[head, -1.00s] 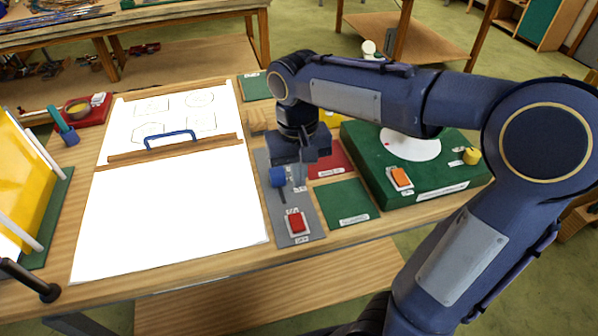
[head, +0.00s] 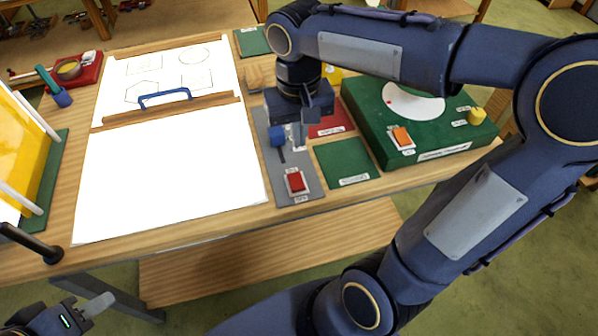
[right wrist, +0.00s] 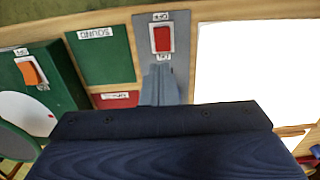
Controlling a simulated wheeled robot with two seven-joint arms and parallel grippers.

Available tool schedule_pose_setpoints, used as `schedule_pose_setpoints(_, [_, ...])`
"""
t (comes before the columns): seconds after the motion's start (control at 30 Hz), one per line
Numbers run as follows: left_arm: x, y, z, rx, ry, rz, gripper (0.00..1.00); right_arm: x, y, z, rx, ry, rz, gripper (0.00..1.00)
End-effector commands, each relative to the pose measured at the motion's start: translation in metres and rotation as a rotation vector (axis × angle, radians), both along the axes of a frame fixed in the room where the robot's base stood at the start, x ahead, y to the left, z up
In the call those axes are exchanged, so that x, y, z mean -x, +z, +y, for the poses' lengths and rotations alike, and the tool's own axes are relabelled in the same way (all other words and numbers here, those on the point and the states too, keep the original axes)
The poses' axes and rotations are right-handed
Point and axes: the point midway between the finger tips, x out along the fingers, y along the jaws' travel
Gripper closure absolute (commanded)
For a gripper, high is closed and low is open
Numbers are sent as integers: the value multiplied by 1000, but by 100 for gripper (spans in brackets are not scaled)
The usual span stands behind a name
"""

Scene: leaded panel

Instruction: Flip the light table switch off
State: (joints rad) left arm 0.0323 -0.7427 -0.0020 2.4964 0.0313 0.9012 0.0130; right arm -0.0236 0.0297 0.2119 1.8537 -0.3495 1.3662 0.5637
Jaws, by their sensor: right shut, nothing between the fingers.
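The red light table switch (head: 295,182) sits on a grey strip (head: 300,197) at the right of the bright white light table (head: 170,165). Small labels lie above and below the switch. In the right wrist view the red switch (right wrist: 162,38) is just beyond my fingertips. My right gripper (head: 300,145) is shut and empty, pointing down over the strip, behind the switch and apart from it in the picture. Its fingers (right wrist: 160,80) also show in the wrist view. My left gripper (head: 100,305) is at the lower left, off the table; its jaw gap is not clear.
A blue knob (head: 277,138) stands on the strip beside the right fingers. A green box (head: 430,150) with an orange switch (head: 402,137) is to the right. A green mat (head: 346,163) lies between. A wooden bar with a blue handle (head: 165,95) crosses the light table.

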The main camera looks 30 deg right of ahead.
Motion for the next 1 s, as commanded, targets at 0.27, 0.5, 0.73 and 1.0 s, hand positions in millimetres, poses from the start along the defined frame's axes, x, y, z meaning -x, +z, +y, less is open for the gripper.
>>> schedule_pose_setpoints(0.27, [0,0,0,0,0,0,64,0,-2,0,0,0,1,100])
schedule_pose_setpoints(0.5, [0,0,0,0,0,0,64,1,-35,0,1,0,6,100])
schedule_pose_setpoints(0.73, [0,0,0,0,0,0,64,2,-85,0,0,1,7,100])
schedule_pose_setpoints(1.0, [0,2,0,0,0,0,64,2,-128,0,-1,1,4,100])
